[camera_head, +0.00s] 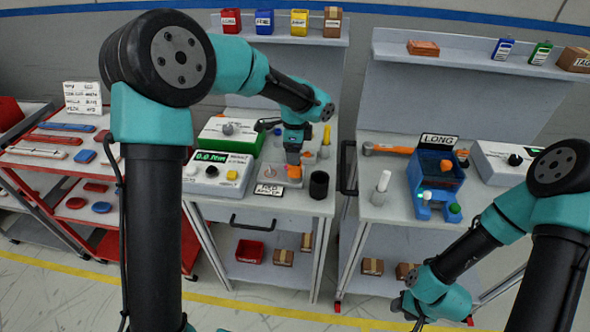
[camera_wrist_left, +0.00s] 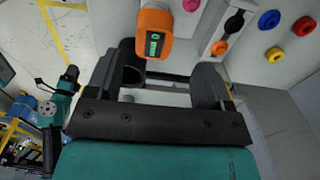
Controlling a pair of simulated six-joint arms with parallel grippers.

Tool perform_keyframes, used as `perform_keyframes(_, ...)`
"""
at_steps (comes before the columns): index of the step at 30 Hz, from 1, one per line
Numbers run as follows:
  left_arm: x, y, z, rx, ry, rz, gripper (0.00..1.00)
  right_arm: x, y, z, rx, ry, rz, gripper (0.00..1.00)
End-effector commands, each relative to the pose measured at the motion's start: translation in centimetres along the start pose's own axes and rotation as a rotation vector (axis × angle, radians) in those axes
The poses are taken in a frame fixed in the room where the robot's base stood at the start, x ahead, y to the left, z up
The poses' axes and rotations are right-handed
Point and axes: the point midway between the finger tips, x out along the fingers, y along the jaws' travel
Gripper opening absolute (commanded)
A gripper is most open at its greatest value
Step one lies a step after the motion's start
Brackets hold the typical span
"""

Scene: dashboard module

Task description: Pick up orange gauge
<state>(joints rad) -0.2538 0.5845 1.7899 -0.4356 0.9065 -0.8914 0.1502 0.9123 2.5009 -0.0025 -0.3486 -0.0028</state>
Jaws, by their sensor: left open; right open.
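The orange gauge (camera_wrist_left: 153,38) has a small green display and shows at the top middle of the left wrist view. In the head view it is a small orange piece (camera_head: 294,171) on the left bench, just below my left gripper. My left gripper (camera_head: 293,156) points down over that bench with its jaws apart. In the left wrist view its dark fingers (camera_wrist_left: 157,82) are spread, with the gauge ahead of the gap between them; I cannot tell whether they touch it. My right gripper (camera_head: 405,307) is open, low in front of the right bench.
A black cup (camera_head: 319,184) stands close right of the gauge. The right bench holds a blue fixture (camera_head: 435,170) and a white cylinder (camera_head: 380,187). A red cart (camera_head: 60,160) stands far left.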

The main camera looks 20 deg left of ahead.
Motion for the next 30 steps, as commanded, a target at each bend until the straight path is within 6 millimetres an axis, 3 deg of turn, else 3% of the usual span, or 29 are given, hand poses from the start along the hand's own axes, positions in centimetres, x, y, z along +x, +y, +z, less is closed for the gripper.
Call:
perform_keyframes(13, 0.7, 0.1, 0.0, -0.001, 0.000, 0.001, 0.74, 0.0, 0.0, 0.0, 0.000, 0.000, 0.000, 0.43)
perform_keyframes(24, 5.0, 0.7, -0.1, -0.001, -0.001, 0.003, 0.74, 0.0, 0.0, 0.0, 0.000, 0.000, 0.000, 0.43)
perform_keyframes(30, 5.7, 0.7, -0.1, 0.000, 0.000, 0.000, 0.74, 0.0, 0.0, 0.0, 0.000, 0.000, 0.000, 0.43)
